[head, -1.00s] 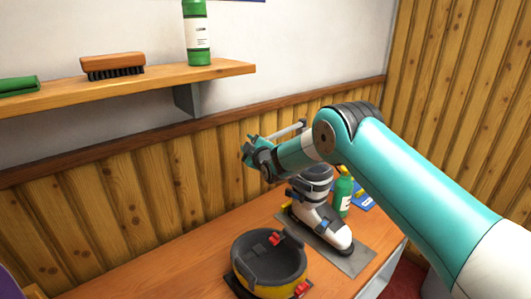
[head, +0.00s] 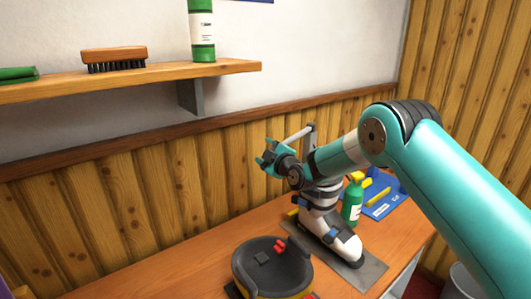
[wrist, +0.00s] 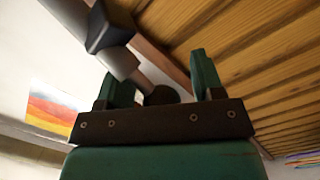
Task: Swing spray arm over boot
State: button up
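The spray arm (head: 299,133) is a pale grey tube on a dark post behind the ski boot. Its near end reaches toward my gripper (head: 266,158). In the wrist view, the tube (wrist: 124,63) runs from a dark block down to a dark rounded end (wrist: 162,95), which shows between my two green fingers (wrist: 160,75). The fingers are apart; I cannot tell whether they touch that end. The white and grey boot (head: 322,222) stands upright on a grey plate (head: 366,272), below and right of my gripper. My wrist hides part of the boot's top.
A dark round basin (head: 272,270) with red clips sits left of the boot. A green spray bottle (head: 353,200) and a blue tray (head: 385,205) are to its right. The bench's left part is clear.

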jog(key=shift+s+a, duration=0.15)
jog(key=shift+a, duration=0.05)
jog(key=b+v, duration=1)
jog(key=v, duration=0.7)
jog(key=shift+d, duration=0.25)
jog(key=shift+s, duration=0.1)
jog(key=shift+c, duration=0.2)
